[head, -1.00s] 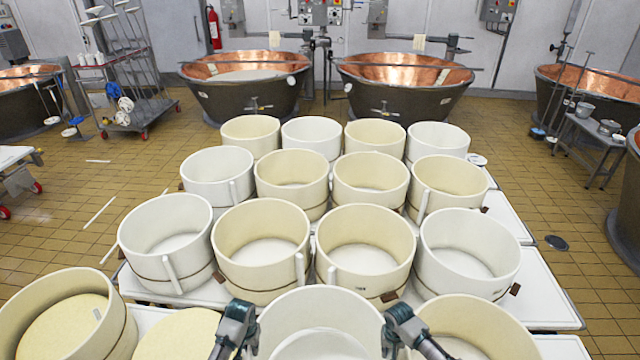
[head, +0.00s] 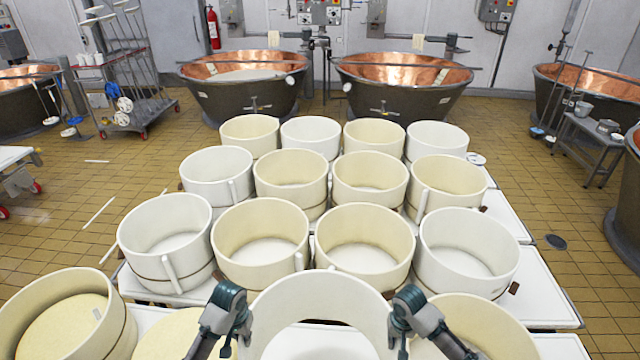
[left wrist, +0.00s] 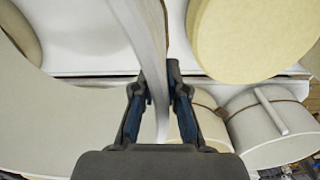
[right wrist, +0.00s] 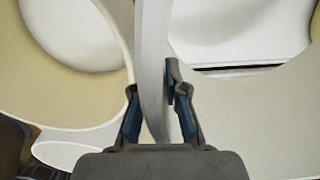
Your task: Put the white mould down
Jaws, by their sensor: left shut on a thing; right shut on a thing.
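The white mould (head: 318,295) is a large open ring at the bottom middle of the head view. My left gripper (head: 240,325) is shut on its left wall and my right gripper (head: 398,325) is shut on its right wall. In the left wrist view the mould's wall (left wrist: 150,45) runs between the fingers (left wrist: 160,100). In the right wrist view the wall (right wrist: 152,50) also passes between the fingers (right wrist: 160,100). The white table top shows through the ring. The mould's lower edge is out of view.
Rows of cream and white moulds stand just beyond, including a cream mould (head: 364,246) and a white mould (head: 468,254). A cream mould (head: 465,310) is close on the right. Bare white table (head: 535,290) shows at right.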

